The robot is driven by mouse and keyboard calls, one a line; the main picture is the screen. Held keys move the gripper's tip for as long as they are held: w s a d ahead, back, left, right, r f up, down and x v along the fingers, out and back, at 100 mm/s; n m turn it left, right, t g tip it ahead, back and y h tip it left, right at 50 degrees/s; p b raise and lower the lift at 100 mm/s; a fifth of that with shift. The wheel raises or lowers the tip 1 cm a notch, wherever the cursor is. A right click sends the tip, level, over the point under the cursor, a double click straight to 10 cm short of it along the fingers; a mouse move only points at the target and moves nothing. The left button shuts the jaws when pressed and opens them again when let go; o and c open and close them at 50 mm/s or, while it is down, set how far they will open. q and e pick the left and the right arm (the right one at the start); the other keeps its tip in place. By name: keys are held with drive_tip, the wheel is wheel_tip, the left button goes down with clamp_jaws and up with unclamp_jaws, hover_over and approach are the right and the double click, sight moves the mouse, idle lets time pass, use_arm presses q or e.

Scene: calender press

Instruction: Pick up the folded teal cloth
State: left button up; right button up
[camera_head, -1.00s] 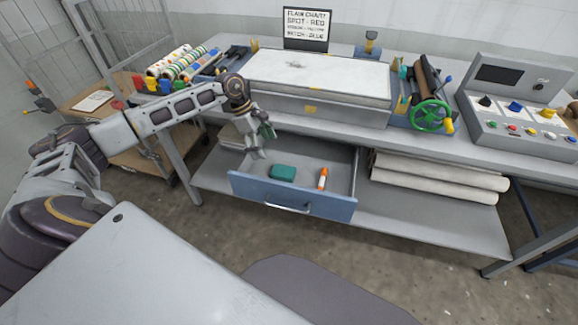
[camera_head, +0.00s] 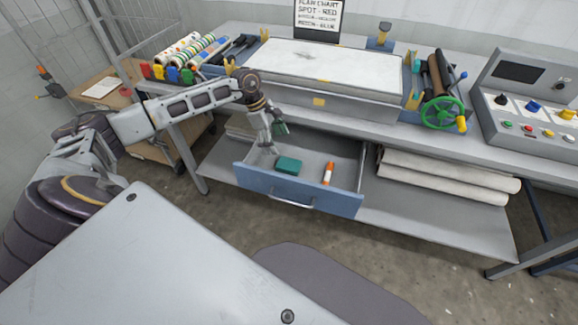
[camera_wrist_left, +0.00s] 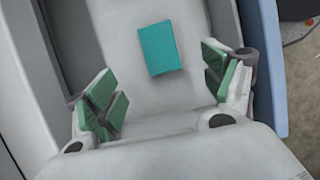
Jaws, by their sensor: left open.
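The folded teal cloth (camera_head: 288,165) lies flat in the open blue-fronted drawer (camera_head: 300,193), left of an orange marker. In the left wrist view the cloth (camera_wrist_left: 158,47) lies on the pale drawer floor, ahead of and between my two green-padded fingers. My left gripper (camera_head: 271,140) hangs just above the drawer, behind and slightly left of the cloth in the head view. In the wrist view the left gripper (camera_wrist_left: 166,92) is wide open and empty, not touching the cloth. My right gripper is not in view.
An orange and white marker (camera_head: 328,174) lies in the drawer to the right of the cloth. The press bed (camera_head: 330,70) and bench top overhang the drawer's back. Rolled sheets (camera_head: 450,178) lie on the lower shelf to the right. A control panel (camera_head: 530,100) stands farther right.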

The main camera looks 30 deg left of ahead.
use_arm(q)
hover_over(288, 164)
drive_tip(key=a, duration=0.2)
drive_tip(key=shift+s+a+f, duration=0.1)
drive_tip(key=shift+s+f, duration=0.05)
drive_tip(key=shift+f, duration=2.55)
drive_tip(key=shift+d+x, duration=0.2)
drive_tip(key=shift+x, duration=1.9)
drive_tip(key=shift+d+f, duration=0.1)
drive_tip(key=shift+f, duration=0.25)
drive_tip(key=shift+f, duration=0.25)
drive_tip(key=shift+c, duration=0.3)
drive_tip(key=shift+f, duration=0.1)
drive_tip(key=c, duration=0.9)
